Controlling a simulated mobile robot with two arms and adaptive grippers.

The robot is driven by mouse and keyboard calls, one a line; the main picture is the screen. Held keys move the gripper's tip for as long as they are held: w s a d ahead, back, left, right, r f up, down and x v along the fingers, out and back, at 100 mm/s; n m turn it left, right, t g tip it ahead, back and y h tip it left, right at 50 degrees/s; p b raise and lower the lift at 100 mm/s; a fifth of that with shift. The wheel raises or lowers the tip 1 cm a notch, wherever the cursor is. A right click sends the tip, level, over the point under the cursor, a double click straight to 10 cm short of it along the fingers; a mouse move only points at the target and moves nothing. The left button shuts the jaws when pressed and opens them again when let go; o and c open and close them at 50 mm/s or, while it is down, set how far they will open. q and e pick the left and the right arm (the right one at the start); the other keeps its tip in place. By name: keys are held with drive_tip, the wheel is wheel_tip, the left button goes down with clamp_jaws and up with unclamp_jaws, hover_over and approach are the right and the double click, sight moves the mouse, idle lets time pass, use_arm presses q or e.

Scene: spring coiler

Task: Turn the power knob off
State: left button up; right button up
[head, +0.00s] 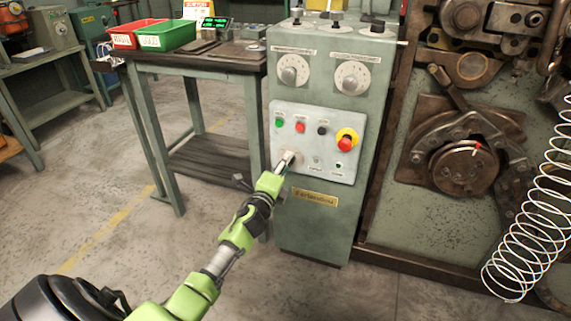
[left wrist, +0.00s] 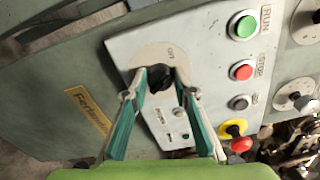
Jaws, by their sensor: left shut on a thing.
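In the head view my left gripper (head: 286,162) reaches the panel's lower left corner and hides the knob there. Which way the knob points is hard to tell. My right gripper is not in view.
On the panel are a green button (head: 279,122), a red button (head: 300,127), a black button (head: 322,130) and a red emergency stop (head: 345,144). Two dials sit above. A workbench (head: 150,57) with red and green bins stands left; a wire spring (head: 522,245) hangs right.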

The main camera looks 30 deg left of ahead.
use_arm(q)
drive_tip(key=shift+f+n, duration=0.1)
drive_tip(key=shift+n, duration=1.3)
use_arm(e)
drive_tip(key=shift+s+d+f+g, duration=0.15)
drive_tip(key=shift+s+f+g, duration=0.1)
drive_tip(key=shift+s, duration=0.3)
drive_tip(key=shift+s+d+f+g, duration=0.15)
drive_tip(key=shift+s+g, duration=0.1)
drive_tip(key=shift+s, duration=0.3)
use_arm(q)
drive_tip(key=o, duration=1.1)
drive_tip(key=shift+c, duration=0.2)
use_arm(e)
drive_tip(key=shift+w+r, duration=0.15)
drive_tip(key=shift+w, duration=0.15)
use_arm(q)
drive_tip(key=v, duration=1.2)
